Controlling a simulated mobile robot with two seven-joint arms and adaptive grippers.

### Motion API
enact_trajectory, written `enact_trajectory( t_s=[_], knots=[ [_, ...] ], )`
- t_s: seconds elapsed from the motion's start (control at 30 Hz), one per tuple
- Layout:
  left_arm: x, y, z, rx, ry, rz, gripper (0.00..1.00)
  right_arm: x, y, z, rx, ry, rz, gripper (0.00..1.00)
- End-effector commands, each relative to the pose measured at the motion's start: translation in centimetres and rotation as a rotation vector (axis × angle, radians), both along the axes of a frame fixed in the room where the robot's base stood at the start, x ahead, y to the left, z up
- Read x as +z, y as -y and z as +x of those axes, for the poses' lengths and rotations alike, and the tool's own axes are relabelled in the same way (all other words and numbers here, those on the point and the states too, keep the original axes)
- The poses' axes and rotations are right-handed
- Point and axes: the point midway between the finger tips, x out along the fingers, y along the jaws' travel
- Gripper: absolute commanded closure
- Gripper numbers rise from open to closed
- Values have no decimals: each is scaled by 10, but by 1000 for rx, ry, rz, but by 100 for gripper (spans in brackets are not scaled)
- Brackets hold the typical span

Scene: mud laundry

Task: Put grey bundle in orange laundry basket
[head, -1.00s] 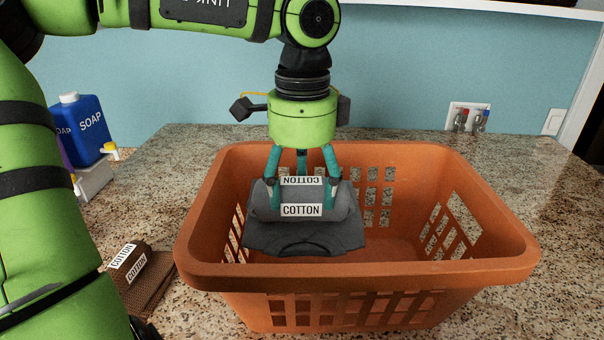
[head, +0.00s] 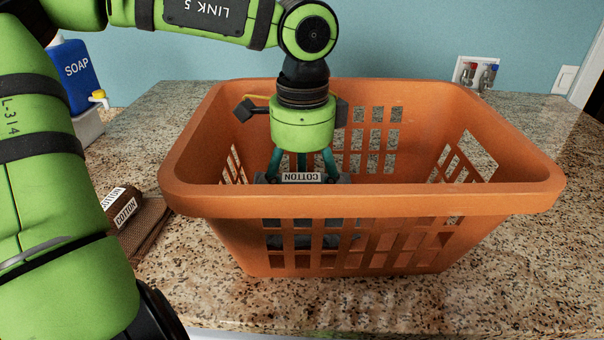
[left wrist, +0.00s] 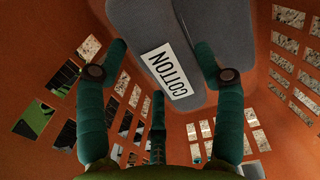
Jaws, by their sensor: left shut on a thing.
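The orange laundry basket (head: 370,205) stands on the speckled counter. My left gripper (head: 302,164) reaches down inside it, with the fingertips hidden behind the front rim. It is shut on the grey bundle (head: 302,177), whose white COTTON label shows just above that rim. Dark grey cloth also shows through the front slots, low in the basket. In the left wrist view the grey bundle (left wrist: 218,45) lies between the teal fingers (left wrist: 163,75), with orange basket walls around. Whether the bundle touches the basket floor cannot be told. My right gripper is not in view.
A brown bundle (head: 145,222) with COTTON labels lies on the counter left of the basket. A blue SOAP bottle (head: 77,82) stands at the back left. Wall taps (head: 478,74) are at the back right. The counter (head: 530,255) right of the basket is clear.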

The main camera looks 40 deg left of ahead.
Motion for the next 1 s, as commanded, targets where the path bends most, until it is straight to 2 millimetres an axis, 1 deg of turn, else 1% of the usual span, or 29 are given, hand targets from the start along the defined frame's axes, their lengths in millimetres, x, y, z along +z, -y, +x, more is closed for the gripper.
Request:
enact_trajectory(
  t_s=[0.3, 0.33, 0.37, 0.4, 0.77, 0.87, 0.97, 1.0],
  knots=[
    [-1, 0, 0, 0, 1, 0, 90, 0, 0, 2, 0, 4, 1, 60],
    [-1, 0, 0, 0, 1, 0, 20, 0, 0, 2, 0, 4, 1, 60],
    [-1, 0, 0, 0, 1, 0, 8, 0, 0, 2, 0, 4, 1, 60],
    [-1, 0, 0, 0, 1, 0, 4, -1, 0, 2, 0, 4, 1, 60],
    [0, 0, 0, 0, 0, 0, 4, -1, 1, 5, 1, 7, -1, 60],
    [7, -1, 1, 1, 2, 4, 4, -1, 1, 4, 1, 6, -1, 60],
    [22, 0, 1, 2, 5, 3, 4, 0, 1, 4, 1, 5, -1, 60],
    [31, 0, 1, 3, 6, 3, 4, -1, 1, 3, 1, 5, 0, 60]
  ],
)
